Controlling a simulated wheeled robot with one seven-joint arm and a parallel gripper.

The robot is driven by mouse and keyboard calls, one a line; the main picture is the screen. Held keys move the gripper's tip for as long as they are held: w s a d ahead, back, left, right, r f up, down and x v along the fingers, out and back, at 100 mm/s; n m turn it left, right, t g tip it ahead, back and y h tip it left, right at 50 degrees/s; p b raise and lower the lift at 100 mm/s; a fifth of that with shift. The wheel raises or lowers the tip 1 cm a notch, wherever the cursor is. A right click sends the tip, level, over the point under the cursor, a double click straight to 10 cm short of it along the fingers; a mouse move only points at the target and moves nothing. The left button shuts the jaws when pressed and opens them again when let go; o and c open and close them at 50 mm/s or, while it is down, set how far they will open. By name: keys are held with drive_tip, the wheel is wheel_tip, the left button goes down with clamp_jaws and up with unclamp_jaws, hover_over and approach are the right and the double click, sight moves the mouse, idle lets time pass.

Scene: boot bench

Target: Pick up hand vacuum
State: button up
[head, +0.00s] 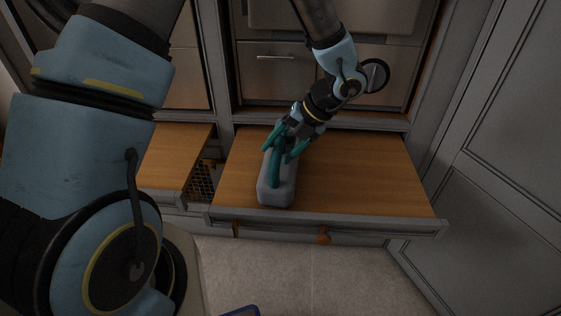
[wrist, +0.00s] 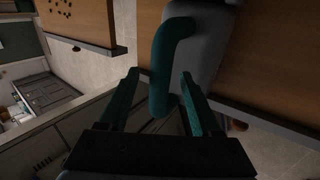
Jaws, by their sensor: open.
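The hand vacuum (head: 276,192) has a grey body and a teal handle. It rests on the wooden bench top, near the front edge and left of the middle. In the wrist view the vacuum's grey body (wrist: 207,45) and its curved teal handle (wrist: 165,62) fill the upper middle. My gripper (head: 285,150) reaches down over the vacuum's rear end. Its two teal fingers are apart, one on each side of the handle in the wrist view (wrist: 160,76). I cannot tell whether either finger touches the handle. The fingers partly hide the vacuum's far end in the head view.
The wooden bench top (head: 365,180) is clear to the right of the vacuum. A second, separate wooden top (head: 172,155) lies to the left across a gap with a dark mesh (head: 203,180). Cabinet drawers (head: 272,75) stand behind, and a grey panelled door (head: 500,150) is at right.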

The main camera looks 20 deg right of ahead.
drive_tip(key=shift+w+a+f, duration=0.15)
drive_tip(key=shift+a+f, duration=0.15)
drive_tip(key=shift+f, duration=0.25)
clamp_jaws()
drive_tip(key=shift+r, duration=0.1)
idle(0.9)
